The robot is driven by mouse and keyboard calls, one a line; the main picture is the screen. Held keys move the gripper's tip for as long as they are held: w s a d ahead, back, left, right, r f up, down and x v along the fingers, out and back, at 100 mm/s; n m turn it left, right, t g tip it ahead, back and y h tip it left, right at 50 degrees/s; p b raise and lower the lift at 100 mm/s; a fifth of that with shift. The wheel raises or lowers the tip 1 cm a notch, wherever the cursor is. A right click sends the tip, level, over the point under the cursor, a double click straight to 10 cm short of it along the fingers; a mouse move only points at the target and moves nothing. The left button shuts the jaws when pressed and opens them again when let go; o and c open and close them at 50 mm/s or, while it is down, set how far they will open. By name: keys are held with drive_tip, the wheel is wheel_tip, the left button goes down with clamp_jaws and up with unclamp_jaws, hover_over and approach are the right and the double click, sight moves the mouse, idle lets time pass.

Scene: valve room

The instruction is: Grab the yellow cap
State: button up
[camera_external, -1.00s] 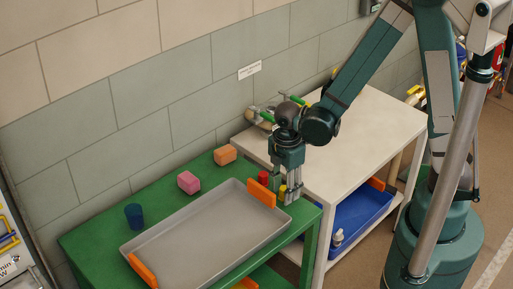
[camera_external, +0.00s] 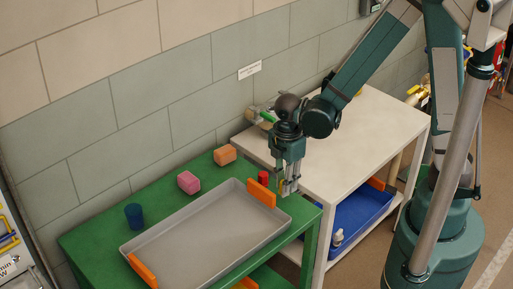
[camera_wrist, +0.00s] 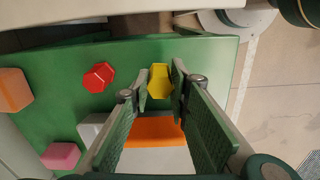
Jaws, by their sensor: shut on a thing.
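The yellow cap (camera_wrist: 159,81) is a small faceted piece that sits between the fingertips of my gripper (camera_wrist: 160,90) in the wrist view. The fingers are closed on its two sides. In the external view my gripper (camera_external: 289,189) points down over the right end of the green table, beside the tray's orange handle. The fingers hide most of the cap there.
A red cap (camera_external: 263,178) stands on the green table (camera_external: 160,199) near the gripper. A grey tray (camera_external: 205,224) with orange handles (camera_external: 261,193) is close by. Pink (camera_external: 188,182) and orange (camera_external: 225,154) blocks and a blue cup (camera_external: 134,215) stand behind. A white table (camera_external: 375,125) is right.

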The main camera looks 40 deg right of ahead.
drive_tip(key=shift+r+p, duration=0.95)
drive_tip(key=shift+r, duration=2.75)
